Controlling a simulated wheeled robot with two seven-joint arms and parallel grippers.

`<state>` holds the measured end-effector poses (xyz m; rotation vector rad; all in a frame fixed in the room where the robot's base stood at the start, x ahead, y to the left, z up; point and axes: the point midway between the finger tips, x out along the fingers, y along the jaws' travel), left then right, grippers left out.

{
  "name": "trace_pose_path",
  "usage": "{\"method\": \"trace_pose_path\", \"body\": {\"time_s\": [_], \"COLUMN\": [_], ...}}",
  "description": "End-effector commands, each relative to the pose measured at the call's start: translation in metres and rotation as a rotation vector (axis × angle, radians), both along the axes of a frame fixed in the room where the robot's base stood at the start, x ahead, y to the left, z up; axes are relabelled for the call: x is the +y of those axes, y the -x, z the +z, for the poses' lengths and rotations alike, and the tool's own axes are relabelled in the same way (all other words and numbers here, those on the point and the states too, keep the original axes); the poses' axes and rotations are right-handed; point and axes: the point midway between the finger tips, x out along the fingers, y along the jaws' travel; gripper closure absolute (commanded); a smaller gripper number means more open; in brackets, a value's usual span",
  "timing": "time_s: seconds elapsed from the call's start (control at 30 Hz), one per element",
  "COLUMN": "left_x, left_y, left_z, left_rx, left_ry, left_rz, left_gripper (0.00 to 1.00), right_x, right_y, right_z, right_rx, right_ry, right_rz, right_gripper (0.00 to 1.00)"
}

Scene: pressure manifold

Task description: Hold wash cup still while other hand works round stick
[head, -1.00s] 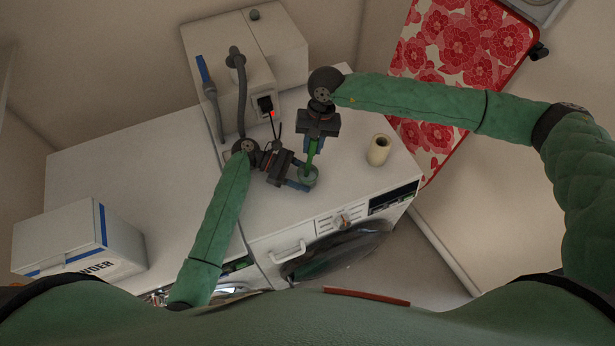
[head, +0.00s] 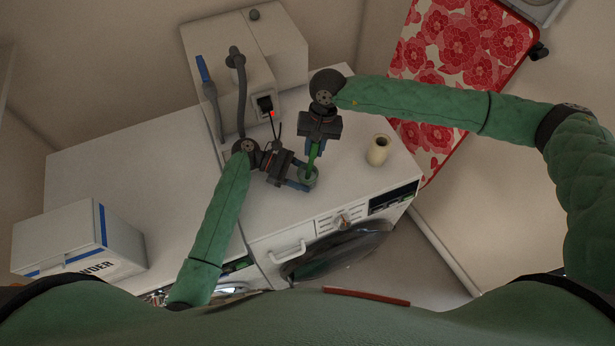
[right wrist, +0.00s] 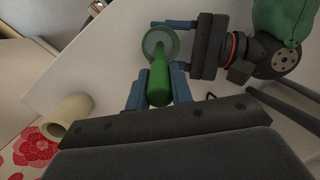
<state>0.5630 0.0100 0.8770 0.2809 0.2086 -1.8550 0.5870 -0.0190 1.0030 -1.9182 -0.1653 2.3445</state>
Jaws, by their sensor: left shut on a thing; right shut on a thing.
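The wash cup (head: 310,181) is a small greenish cup on the white machine top, near its front edge. In the right wrist view the cup (right wrist: 161,33) shows as a round rim with a pale inside. My left gripper (head: 301,182) is shut on the cup from the left. The stick (head: 313,154) is green and its lower end is in the cup. My right gripper (head: 314,146) is above the cup, shut on the stick. In the right wrist view the stick (right wrist: 159,80) stands between the blue fingers. The depth of its tip in the cup is hidden.
A cream cylinder (head: 378,150) stands right of the cup. A grey box with a hose (head: 240,90) is behind. A powder box (head: 75,240) is at the left. The machine's front edge with knob (head: 342,221) lies close to the cup.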

Motion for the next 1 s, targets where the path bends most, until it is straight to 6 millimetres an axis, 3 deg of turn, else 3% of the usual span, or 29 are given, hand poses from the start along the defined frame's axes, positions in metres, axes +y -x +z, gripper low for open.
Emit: {"method": "trace_pose_path", "body": {"time_s": [0.47, 1.0], "left_x": [0.0, 0.0], "left_y": [0.0, 0.0], "left_z": [0.0, 0.0], "left_rx": [0.0, 0.0], "left_ry": [0.0, 0.0], "left_rz": [0.0, 0.0], "left_gripper": [0.6, 0.6], "right_x": [0.0, -0.005], "right_y": [-0.001, -0.007], "right_z": [0.003, 0.036], "right_rx": [-0.001, -0.001], "right_ry": [-0.001, -0.001], "right_rz": [0.0, 0.0], "right_gripper": [1.0, 1.0]}}
